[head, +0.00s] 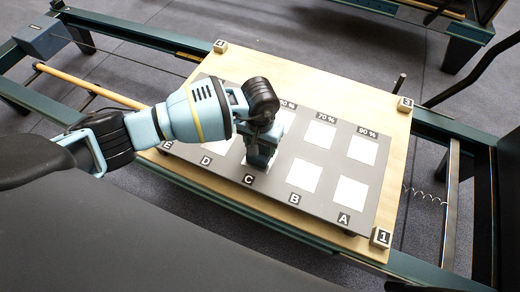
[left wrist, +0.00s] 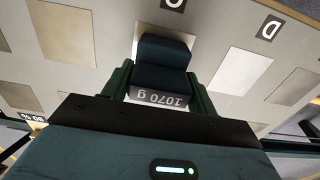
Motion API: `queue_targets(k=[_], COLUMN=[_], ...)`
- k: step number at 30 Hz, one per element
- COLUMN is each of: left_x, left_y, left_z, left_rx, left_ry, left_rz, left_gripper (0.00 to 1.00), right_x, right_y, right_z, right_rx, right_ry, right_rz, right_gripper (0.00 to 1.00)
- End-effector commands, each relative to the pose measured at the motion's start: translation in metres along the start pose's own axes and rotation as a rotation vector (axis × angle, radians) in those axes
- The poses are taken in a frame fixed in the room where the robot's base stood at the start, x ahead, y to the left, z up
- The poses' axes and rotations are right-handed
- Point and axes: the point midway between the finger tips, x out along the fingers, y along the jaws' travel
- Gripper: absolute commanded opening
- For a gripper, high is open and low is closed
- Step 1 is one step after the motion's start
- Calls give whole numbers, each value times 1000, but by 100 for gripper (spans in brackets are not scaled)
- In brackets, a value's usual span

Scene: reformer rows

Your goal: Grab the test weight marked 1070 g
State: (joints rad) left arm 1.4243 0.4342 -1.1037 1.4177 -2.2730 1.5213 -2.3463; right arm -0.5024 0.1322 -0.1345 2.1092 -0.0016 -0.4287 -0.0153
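The test weight (left wrist: 162,65) is a dark blue-green block with a pale band reading "1070 g", upside down in the left wrist view. My left gripper (left wrist: 160,82) has one green finger on each side of it, with no clear gap showing, so it looks shut on the weight. In the head view my left gripper (head: 260,160) points down over column C of the dark board (head: 232,180). There the gripper hides most or all of the weight. I cannot tell whether the weight is clear of the board. My right gripper is not in view.
The board has white squares, letters A to E and percent labels. It lies on a pale wooden panel (head: 396,160) with numbered corner blocks, such as block 1 (head: 381,238). Dark reformer rails (head: 150,38) surround it. A wooden pole (head: 90,85) lies at the left.

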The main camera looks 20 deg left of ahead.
Motion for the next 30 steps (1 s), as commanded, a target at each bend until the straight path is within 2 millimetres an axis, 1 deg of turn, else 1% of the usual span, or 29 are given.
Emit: queue_targets(k=[1,2,9,11,22,30], left_x=[0,0,0,0,-6,-30], left_y=[0,0,0,0,0,0], left_z=[0,0,0,0,-2,-2], left_rx=[0,0,0,0,0,1], left_ry=[0,0,0,0,6,7], left_rz=[0,0,-1,-1,1,2], left_gripper=[43,39,8,0,0,0], right_x=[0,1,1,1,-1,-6], right_y=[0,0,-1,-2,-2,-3], right_z=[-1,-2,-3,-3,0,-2], right_rx=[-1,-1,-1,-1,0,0], right_ry=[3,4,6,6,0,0], right_rz=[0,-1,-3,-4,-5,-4], right_gripper=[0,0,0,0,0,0])
